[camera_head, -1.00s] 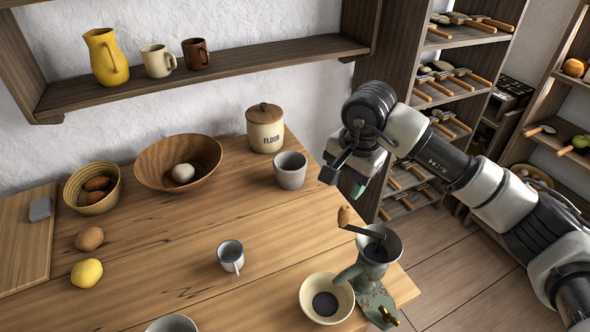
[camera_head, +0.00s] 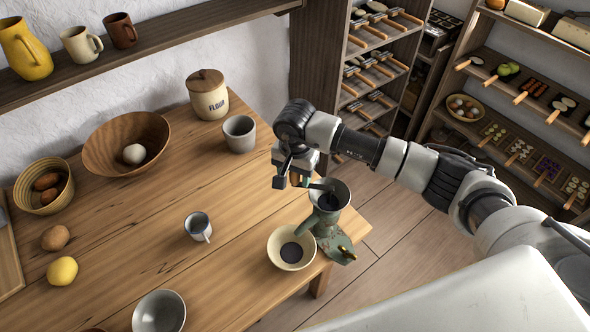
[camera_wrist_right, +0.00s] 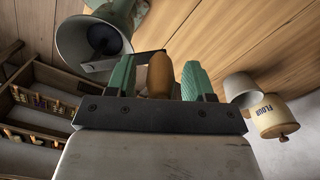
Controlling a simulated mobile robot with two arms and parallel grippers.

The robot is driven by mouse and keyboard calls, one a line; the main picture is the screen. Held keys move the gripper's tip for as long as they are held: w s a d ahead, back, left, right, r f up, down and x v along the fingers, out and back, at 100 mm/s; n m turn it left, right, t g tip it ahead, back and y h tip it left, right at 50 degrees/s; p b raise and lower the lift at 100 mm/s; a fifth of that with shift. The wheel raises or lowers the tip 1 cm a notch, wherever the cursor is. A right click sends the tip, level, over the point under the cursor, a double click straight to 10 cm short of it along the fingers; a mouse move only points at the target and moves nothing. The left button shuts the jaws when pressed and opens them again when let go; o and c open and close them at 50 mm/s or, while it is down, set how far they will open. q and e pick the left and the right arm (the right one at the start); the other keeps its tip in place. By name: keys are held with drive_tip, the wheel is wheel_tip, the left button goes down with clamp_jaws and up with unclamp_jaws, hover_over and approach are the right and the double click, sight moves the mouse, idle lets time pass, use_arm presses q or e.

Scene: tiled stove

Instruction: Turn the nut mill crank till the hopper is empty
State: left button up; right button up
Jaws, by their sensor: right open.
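The green nut mill (camera_head: 327,222) stands at the table's right corner, with a grey funnel hopper on top; something dark shows inside the hopper. In the right wrist view the hopper (camera_wrist_right: 75,45) is at upper left, its crank arm (camera_wrist_right: 100,66) crossing the mouth. The wooden crank handle (camera_wrist_right: 159,75) sits between the green fingers of my right gripper (camera_wrist_right: 158,82), with gaps on both sides. In the head view my right gripper (camera_head: 304,181) is just left of the hopper and hides the handle. It is open. My left gripper is not in view.
A cream bowl (camera_head: 283,254) with dark contents stands in front of the mill. A small mug (camera_head: 198,227), grey cup (camera_head: 239,134), flour jar (camera_head: 207,97) and wooden bowl (camera_head: 112,147) stand left of it. A shelf rack (camera_head: 372,60) is behind.

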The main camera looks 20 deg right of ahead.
drive_tip(key=shift+f, duration=0.35)
clamp_jaws()
